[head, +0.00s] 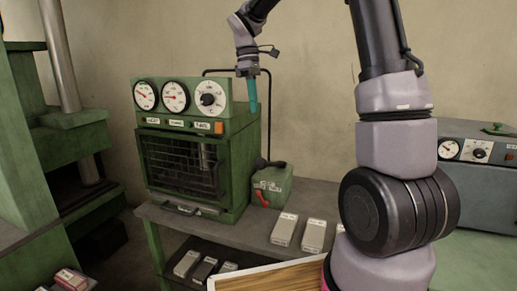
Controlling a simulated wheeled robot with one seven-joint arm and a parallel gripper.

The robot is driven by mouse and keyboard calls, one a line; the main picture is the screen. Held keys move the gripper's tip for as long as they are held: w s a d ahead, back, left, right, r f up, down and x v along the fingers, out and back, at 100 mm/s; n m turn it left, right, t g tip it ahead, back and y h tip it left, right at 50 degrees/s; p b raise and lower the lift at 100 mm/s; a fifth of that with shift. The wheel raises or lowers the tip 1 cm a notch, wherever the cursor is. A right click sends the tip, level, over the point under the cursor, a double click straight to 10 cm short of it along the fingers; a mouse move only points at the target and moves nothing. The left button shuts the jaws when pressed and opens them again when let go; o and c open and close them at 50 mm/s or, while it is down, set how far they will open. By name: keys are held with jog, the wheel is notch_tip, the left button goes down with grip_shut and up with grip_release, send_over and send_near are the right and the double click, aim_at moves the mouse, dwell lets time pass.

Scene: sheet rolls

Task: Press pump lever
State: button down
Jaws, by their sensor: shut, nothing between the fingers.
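A green press (195,140) with a mesh front and a row of dials (175,97) stands on the workbench. Beside its right side sits a small green box (272,184) with a label, joined to a black pipe. A red-handled lever (263,198) shows low on the box's left front; I cannot tell for certain that it is the pump lever. My gripper (252,104) points down with its teal fingers shut and empty. It hangs in front of the press's upper right edge, above the box and apart from the lever.
Pale labelled blocks (285,229) lie on the workbench (225,229), with more on the shelf below (204,269). A larger green machine (72,133) with a metal column stands at left. A grey unit with a gauge (478,150) stands at right. My arm hides part of the bench.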

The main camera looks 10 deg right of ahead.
aim_at(260, 158)
jog(key=s+f, duration=0.1)
jog(key=f, duration=0.8)
jog(key=s+d+f, duration=0.1)
jog(key=f, duration=0.3)
jog(key=shift+s+f, duration=0.3)
jog(key=shift+f, duration=0.05)
